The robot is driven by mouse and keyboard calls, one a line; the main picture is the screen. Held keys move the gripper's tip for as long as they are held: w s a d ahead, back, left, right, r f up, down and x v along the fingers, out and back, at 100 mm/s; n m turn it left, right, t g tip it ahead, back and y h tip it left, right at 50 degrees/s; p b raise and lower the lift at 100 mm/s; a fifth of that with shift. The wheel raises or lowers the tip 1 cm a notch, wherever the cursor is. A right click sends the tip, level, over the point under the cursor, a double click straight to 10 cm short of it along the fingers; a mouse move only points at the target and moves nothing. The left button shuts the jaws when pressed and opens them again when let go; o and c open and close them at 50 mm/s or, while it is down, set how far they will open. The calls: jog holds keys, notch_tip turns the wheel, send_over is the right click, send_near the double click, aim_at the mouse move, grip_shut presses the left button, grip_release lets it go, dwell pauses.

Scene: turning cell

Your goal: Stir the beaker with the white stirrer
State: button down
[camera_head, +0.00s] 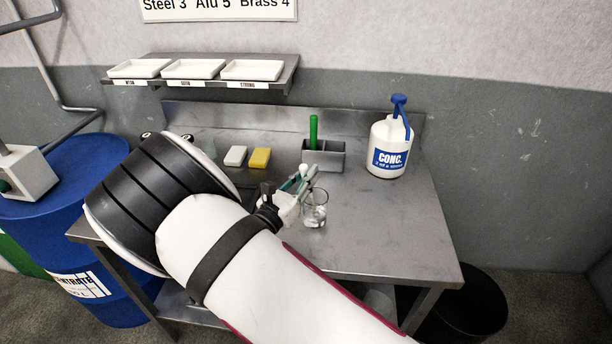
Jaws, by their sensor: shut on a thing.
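The clear glass beaker (315,214) stands upright on the steel bench, with a little clear content low in it. My gripper (306,184) is just above and to the left of the beaker, seen from behind my arm. It is shut on the white stirrer (303,171), whose pale upper end shows between the fingers. The stirrer's lower part is hidden or too small to make out, so I cannot tell whether it is inside the beaker.
A grey caddy (333,160) with a green-handled tool (313,132) stands behind the beaker. A white CONC. jug (388,150) stands at the back right. White (235,156) and yellow (260,158) blocks lie left. The bench's right front (400,240) is clear.

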notch_tip(320, 180, up, 10)
jog(key=s+a+p, duration=0.1)
jog(key=p, duration=0.2)
jog(key=shift+a, duration=0.4)
dwell(0.4)
jog(key=shift+f, duration=0.1)
dwell(0.6)
jog(key=shift+r+p, duration=1.1)
jog(key=shift+r, duration=1.4)
jog(key=shift+s, duration=0.1)
